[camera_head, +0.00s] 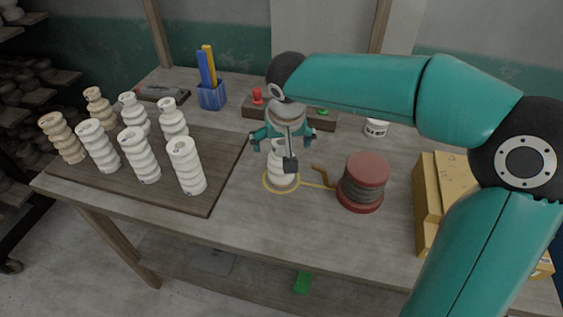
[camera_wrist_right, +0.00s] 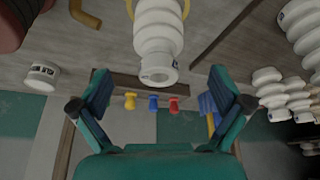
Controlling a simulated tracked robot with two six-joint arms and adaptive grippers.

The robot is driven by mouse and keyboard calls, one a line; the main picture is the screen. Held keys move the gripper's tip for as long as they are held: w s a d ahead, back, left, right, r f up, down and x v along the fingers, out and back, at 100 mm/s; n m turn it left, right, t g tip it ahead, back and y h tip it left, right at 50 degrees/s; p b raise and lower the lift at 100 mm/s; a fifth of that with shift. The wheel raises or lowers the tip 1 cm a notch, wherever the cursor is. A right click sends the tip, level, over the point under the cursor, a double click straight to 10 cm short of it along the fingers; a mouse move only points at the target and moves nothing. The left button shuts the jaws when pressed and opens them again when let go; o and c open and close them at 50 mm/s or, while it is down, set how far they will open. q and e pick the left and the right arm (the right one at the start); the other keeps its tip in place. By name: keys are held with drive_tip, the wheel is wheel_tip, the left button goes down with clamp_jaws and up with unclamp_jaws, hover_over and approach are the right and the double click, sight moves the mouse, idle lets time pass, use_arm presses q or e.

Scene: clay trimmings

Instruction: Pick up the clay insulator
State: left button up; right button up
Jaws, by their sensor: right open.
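A white ribbed clay insulator (camera_head: 283,180) stands upright on the table inside a yellow ring (camera_head: 267,187). In the right wrist view the insulator (camera_wrist_right: 158,40) reaches down from the top edge, just beyond the fingers. My right gripper (camera_head: 285,137) is above it, open, with one finger on each side of its top; part of the insulator is hidden behind the gripper. In the right wrist view both fingers of the gripper (camera_wrist_right: 160,102) are spread wide with nothing between them. My left gripper is not in view.
A dark board (camera_head: 220,173) with several white and tan insulators lies left. A red-ended spool (camera_head: 366,170) stands close right, beside a brown hook. Yellow boxes (camera_head: 427,190) are farther right. A blue pen cup (camera_head: 211,97), a rack (camera_head: 325,121) and a white tub (camera_head: 376,128) stand behind.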

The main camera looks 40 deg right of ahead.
sight(281, 156)
drive_tip(key=shift+p+x, duration=0.4)
drive_tip(key=shift+x, duration=3.35)
drive_tip(key=shift+s, duration=0.25)
drive_tip(key=c, duration=1.5)
drive_tip(key=shift+c, duration=1.3)
drive_tip(key=shift+r, duration=0.1)
